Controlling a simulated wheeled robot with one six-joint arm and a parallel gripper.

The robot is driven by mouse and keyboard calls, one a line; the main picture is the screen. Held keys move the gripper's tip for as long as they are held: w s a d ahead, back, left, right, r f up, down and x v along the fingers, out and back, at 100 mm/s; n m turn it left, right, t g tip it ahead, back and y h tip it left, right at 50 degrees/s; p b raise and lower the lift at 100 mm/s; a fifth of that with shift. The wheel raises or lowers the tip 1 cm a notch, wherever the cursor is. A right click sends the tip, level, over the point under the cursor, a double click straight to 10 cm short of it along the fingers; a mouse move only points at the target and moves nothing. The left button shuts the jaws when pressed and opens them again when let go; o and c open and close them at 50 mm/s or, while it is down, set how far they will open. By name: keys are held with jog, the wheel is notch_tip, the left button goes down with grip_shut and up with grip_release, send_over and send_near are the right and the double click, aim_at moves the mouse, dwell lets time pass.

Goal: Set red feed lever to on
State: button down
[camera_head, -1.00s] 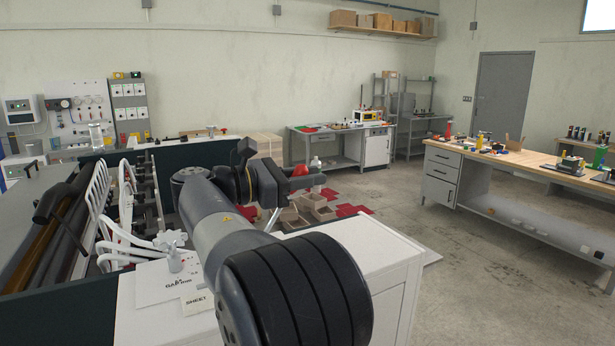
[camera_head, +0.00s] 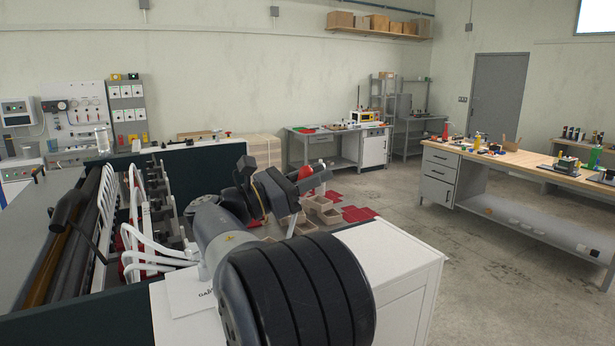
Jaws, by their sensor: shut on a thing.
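The red knob of the feed lever (camera_head: 305,173) shows just beyond the end of my arm, in the middle of the head view. My gripper (camera_head: 303,186) is at the red knob and is shut on it. The gripper's dark wrist and fingers cover part of the lever. Its shaft and base, and any on or off marking, are hidden or too small to read.
The machine with rollers and white curved tubes (camera_head: 135,225) stands at the left. A white cabinet (camera_head: 390,270) is close below my arm. Open brown boxes (camera_head: 322,210) and red sheets (camera_head: 357,214) lie beyond. A wooden-topped bench (camera_head: 500,160) is at the right, with clear floor before it.

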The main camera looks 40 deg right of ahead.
jog(key=c, duration=1.3)
grip_release()
jog(key=shift+o, duration=0.2)
jog(key=shift+w+a+f+b, duration=0.1)
jog(key=shift+a+f+b, duration=0.1)
jog(key=shift+a+b, duration=0.1)
jog(key=w+a+b, duration=0.2)
jog(key=w+a, duration=0.2)
jog(key=a, duration=0.9)
jog(key=shift+w+a+f+b, duration=0.15)
jog(key=shift+a+f+b, duration=0.05)
jog(key=shift+a+b, duration=0.15)
jog(key=shift+c, duration=0.4)
